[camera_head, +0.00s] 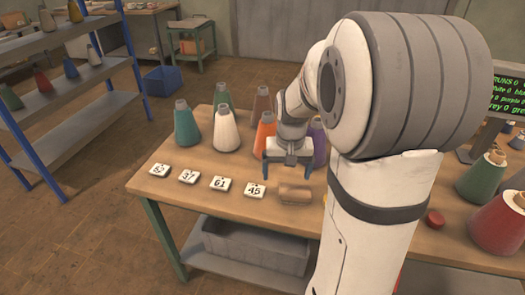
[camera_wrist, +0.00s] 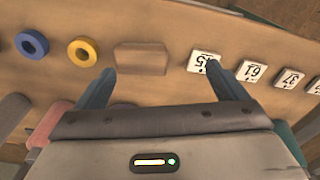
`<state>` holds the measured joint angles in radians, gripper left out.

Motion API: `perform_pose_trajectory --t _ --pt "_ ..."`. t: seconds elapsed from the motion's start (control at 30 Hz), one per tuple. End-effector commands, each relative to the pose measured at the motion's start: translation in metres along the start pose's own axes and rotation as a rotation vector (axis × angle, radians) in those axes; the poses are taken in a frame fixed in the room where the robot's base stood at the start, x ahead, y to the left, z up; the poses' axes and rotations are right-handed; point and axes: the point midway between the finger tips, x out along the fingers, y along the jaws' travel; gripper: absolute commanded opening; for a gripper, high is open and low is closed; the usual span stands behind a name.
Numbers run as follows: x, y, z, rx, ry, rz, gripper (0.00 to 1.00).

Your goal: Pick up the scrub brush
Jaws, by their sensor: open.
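The scrub brush looks like a brown wooden block (camera_head: 295,193) lying on the table near its front edge, just right of the card marked 45. It also shows in the wrist view (camera_wrist: 140,58), beyond the fingertips and left of centre; its bristles cannot be made out. My gripper (camera_head: 287,171) points down above the table, behind the block in the head view. Its two blue fingers are spread apart with nothing between them, as the wrist view (camera_wrist: 164,74) also shows. The block is not between the fingers.
Number cards (camera_head: 254,189) lie in a row left of the block. Yarn cones, including a white one (camera_head: 225,130) and an orange one (camera_head: 264,135), stand behind. A blue ring (camera_wrist: 32,43) and a yellow ring (camera_wrist: 82,52) lie beside the block. A grey bin (camera_head: 255,247) sits below.

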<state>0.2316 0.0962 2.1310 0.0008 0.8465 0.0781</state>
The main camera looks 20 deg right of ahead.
Motion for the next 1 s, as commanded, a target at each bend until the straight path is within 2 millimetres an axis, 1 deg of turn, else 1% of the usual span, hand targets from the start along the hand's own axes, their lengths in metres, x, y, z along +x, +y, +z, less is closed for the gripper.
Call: perform_pose_trajectory --t 0.03,0.1,0.2,0.33,0.47,0.67,0.9,1.0 --pt "0.015 0.009 -0.015 0.032 -0.02 0.003 0.96" --pt "0.03 0.018 -0.031 0.068 -0.037 0.006 1.0" --pt "0.047 0.029 -0.047 0.106 -0.054 0.009 1.0" --pt "0.06 0.037 -0.057 0.134 -0.065 0.01 1.0" --pt "0.072 0.04 -0.059 0.142 -0.069 0.011 1.0" --pt "0.094 0.04 -0.056 0.141 -0.07 0.011 1.0" --pt "0.129 0.041 -0.049 0.141 -0.07 0.011 1.0" --pt "0.138 0.041 -0.048 0.141 -0.069 0.011 1.0"
